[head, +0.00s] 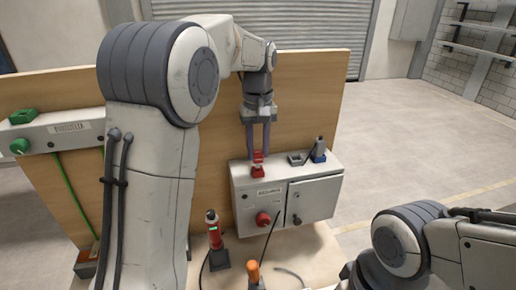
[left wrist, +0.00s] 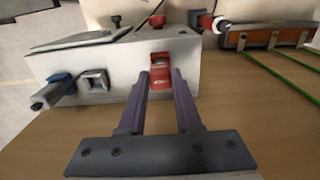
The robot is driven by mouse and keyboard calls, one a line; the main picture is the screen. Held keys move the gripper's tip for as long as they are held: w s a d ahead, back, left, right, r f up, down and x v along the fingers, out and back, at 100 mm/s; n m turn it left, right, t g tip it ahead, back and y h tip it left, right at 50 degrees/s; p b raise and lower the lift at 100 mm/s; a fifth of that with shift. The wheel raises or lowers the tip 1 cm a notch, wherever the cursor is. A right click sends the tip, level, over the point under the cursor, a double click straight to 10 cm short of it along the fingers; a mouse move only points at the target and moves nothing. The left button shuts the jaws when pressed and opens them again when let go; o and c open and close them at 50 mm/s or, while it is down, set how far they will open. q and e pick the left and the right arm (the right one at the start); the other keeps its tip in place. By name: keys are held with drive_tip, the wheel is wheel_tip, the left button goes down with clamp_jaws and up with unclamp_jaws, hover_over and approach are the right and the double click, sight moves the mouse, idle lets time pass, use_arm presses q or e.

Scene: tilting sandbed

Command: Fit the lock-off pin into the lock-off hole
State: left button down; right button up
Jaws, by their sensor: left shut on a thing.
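My left gripper (head: 258,153) points down over the left end of the grey control box's top, shut on a small red piece (head: 258,157), apparently the lock-off pin. Just below it a second red part (head: 257,171) sits on the box top; I cannot tell if this is the lock-off hole's surround or part of the pin. The hole itself is hidden, and how deep the pin sits does not show. My right gripper is out of view.
The grey control box (head: 315,200) has a red rotary knob (head: 263,219). A grey square socket (head: 297,158) and a blue plug (head: 319,150) stand right of the gripper. A red cylinder device (head: 213,230) and an orange-handled lever (head: 254,272) stand on the bench in front.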

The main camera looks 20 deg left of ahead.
use_arm(q)
drive_tip(key=shift+f+b, duration=0.6)
drive_tip(key=shift+f, duration=0.7)
drive_tip(key=c, duration=0.5)
unclamp_jaws()
drive_tip(key=o, duration=0.5)
drive_tip(key=shift+c, duration=0.2)
drive_tip(key=shift+r, duration=0.1)
wheel_tip(320, 180, up, 8)
drive_tip(key=p, duration=0.8)
